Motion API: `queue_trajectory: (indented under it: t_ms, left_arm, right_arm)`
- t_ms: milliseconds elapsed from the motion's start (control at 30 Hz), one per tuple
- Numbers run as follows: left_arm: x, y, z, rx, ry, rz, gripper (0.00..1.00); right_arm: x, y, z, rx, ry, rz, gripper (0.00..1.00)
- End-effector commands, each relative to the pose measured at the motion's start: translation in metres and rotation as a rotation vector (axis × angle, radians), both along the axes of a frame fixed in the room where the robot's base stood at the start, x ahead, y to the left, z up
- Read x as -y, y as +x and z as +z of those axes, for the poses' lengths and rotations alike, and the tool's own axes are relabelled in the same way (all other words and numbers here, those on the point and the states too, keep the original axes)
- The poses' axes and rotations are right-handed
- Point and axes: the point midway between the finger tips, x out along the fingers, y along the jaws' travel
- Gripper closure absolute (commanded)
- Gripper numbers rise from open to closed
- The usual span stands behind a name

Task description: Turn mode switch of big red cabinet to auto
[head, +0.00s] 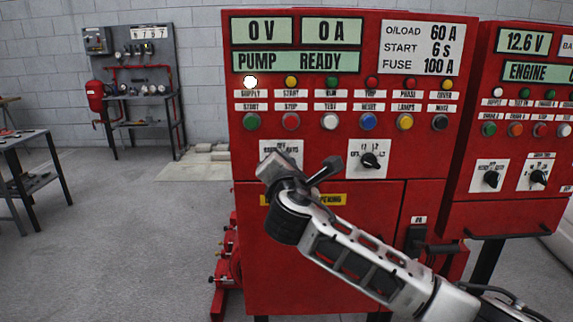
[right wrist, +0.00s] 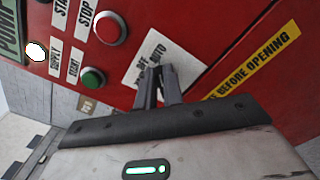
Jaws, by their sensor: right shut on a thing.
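The big red cabinet (head: 330,215) stands in the middle of the head view. Its mode switch plate (head: 268,146) is white, at the left below the button rows, and largely covered by my right gripper (head: 291,172). In the right wrist view the plate (right wrist: 183,62) shows tilted, with the words OFF and AUTO readable. My right gripper's fingers (right wrist: 158,80) are shut on the switch knob at the plate. The knob is hidden between them, so its pointing direction cannot be told. My left gripper is not in view.
A second switch (head: 370,160) sits to the right on the same panel. Coloured buttons (head: 330,121) line up above. A yellow warning label (right wrist: 253,66) lies below the plate. Another red cabinet (head: 515,140) stands at the right.

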Motion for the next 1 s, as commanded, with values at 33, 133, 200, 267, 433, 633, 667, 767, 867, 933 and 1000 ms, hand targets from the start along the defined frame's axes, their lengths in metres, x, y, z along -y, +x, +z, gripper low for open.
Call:
queue_trajectory:
  t_ms: [33,133,200,267,433,633,667,767,867,933,1000]
  left_arm:
    - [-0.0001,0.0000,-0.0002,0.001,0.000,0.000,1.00]
    - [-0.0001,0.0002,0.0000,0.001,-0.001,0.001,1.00]
    - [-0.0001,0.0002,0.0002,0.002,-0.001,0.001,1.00]
    - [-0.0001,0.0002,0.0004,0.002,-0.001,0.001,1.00]
    - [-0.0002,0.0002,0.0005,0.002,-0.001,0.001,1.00]
    - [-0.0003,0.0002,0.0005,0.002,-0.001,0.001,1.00]
    - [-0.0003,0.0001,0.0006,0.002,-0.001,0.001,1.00]
    - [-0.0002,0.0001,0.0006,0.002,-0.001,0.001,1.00]
    - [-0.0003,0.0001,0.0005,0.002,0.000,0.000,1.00]
    - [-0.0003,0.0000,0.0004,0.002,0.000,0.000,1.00]
    - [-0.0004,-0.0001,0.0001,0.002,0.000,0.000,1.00]
  right_arm:
    - [0.0002,-0.0001,-0.0008,-0.001,0.011,-0.001,1.00]
    - [0.0005,-0.0002,-0.0011,-0.001,0.025,-0.001,1.00]
    - [0.0007,-0.0001,-0.0011,-0.001,0.030,-0.001,1.00]
    - [0.0007,-0.0001,-0.0010,-0.001,0.032,-0.001,1.00]
    - [0.0007,-0.0001,-0.0011,-0.001,0.033,-0.001,1.00]
    - [0.0006,-0.0001,-0.0011,-0.002,0.033,-0.001,0.72]
    - [0.0006,-0.0001,-0.0011,-0.002,0.033,-0.001,0.69]
    - [0.0006,-0.0001,-0.0010,-0.001,0.032,0.000,0.69]
    - [0.0005,-0.0001,-0.0008,-0.001,0.032,-0.001,0.69]
    - [0.0004,-0.0007,-0.0008,-0.001,0.032,-0.001,0.69]
    - [0.0001,-0.0035,-0.0011,-0.001,0.032,0.001,0.69]
